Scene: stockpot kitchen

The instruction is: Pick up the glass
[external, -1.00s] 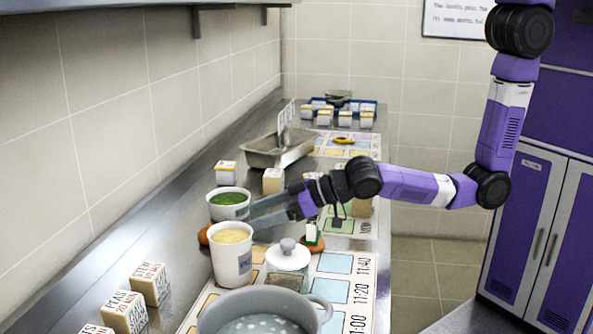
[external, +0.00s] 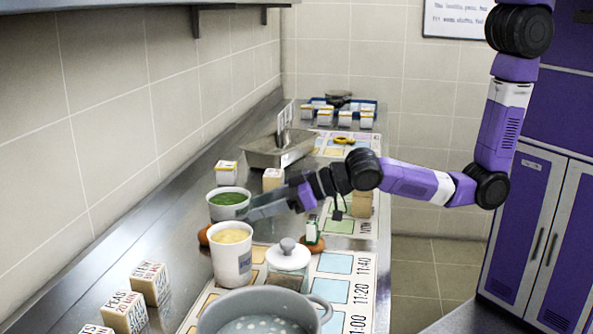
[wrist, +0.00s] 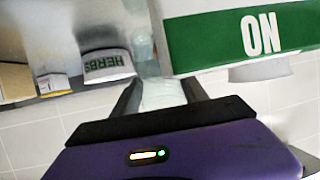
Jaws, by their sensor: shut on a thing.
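A pale, see-through glass (wrist: 163,94) sits between the two dark fingers of my gripper (wrist: 161,93) in the wrist view. The fingers are shut on it from both sides. In the external view my gripper (external: 258,210) reaches left, low over the counter, beside the white cup with green contents. I cannot make out the glass there. I cannot tell whether it still touches the counter.
The green-topped cup (external: 229,204), a cup with yellow contents (external: 231,255) and a lidded jar (external: 288,262) stand close by. A small green-and-white sign (external: 313,232) is near. A grey pot (external: 258,314) is in front, a metal tray (external: 280,150) behind.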

